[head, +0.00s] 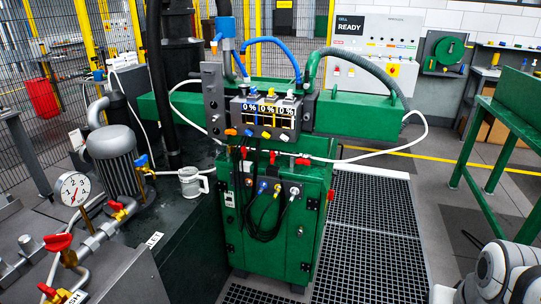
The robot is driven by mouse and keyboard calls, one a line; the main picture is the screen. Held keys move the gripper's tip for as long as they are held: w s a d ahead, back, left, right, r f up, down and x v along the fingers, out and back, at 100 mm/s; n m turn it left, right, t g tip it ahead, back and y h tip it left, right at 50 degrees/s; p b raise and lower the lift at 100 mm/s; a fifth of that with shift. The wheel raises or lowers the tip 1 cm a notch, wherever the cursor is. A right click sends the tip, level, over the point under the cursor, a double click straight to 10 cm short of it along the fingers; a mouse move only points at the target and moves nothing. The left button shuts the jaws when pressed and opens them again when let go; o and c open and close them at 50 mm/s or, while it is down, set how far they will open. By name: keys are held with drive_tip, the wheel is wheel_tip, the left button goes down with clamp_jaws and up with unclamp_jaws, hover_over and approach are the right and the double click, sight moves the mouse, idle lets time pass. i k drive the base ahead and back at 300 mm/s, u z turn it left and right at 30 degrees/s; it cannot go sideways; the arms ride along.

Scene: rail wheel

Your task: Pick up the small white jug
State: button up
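The small white jug (190,182) stands upright on the dark top of the machine base, left of the green cabinet. Its handle points to the right. A pipe end with a blue valve lies close to its left side; I cannot tell whether they touch. Part of my white arm shows at the bottom right corner, far from the jug. My gripper is not in view.
A green cabinet (272,215) with cables and red valves stands right of the jug. A pressure gauge (73,188), a grey motor (113,155) and red-handled valves crowd the left. A black column (166,80) rises behind the jug. Floor grating (372,225) lies clear at right, beside a green bench (509,120).

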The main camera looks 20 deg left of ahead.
sight(189, 178)
drive_tip(key=i, duration=0.75)
drive_tip(key=u, duration=1.95)
drive_tip(key=i, duration=1.7)
drive_tip(key=u, duration=0.05)
